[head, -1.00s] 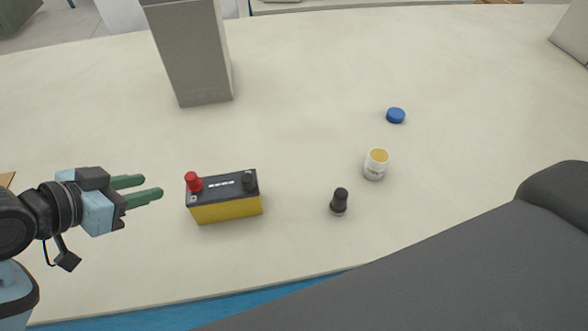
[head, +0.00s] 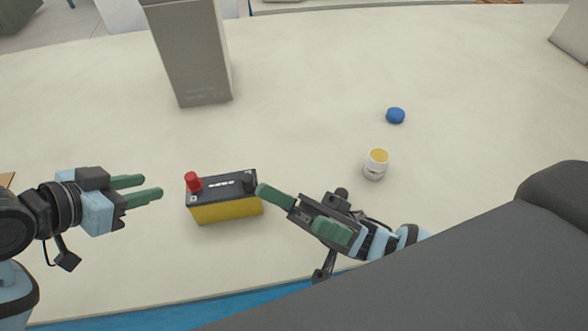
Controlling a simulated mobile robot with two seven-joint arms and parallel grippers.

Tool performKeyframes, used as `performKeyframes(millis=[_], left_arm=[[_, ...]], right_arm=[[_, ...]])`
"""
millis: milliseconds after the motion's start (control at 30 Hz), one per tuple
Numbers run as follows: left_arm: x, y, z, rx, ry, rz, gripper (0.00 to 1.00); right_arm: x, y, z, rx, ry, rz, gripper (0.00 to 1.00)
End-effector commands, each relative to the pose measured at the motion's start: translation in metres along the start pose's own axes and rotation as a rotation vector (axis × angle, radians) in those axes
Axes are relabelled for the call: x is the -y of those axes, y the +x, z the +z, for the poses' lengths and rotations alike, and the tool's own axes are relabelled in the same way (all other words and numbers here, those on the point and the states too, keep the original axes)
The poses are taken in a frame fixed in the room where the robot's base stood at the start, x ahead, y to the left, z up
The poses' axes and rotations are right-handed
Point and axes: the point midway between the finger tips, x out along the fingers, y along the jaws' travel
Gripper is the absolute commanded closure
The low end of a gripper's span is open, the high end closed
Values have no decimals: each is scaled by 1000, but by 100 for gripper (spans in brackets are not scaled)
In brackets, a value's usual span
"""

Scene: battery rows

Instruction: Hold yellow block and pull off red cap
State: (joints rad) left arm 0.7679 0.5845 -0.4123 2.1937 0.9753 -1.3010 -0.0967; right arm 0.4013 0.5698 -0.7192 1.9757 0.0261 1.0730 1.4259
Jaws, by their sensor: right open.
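The yellow block (head: 226,211) is a battery-like box with a black top, lying upright on the pale table. The red cap (head: 193,182) sits on the left end of its top. A black cap (head: 249,184) is on the right end. My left gripper (head: 154,187) is to the left of the block, with its two green fingers apart and empty, pointing right at the block. My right gripper (head: 291,208) is open to the right of the block. One green finger reaches close to the block's right end; I cannot tell if it touches.
A white cup with yellow inside (head: 376,166) and a blue lid (head: 396,115) stand further right. A grey box (head: 192,60) stands at the back. The table's (head: 300,110) middle is clear.

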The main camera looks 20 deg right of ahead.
Motion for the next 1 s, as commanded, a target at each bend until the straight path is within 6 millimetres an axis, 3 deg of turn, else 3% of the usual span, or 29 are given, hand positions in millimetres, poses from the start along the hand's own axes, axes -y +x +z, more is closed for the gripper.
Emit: performKeyframes(millis=[300,633,767,1000], left_arm=[[0,0,0,0,0,0,64],[0,0,0,0,0,0,64],[0,0,0,0,0,0,64],[0,0,0,0,0,0,64]], right_arm=[[-56,8,-46,444,-119,111,15],[-99,9,-115,706,-295,298,15],[-116,-14,-110,805,-351,358,15],[-146,-78,-81,1027,-446,435,15]])
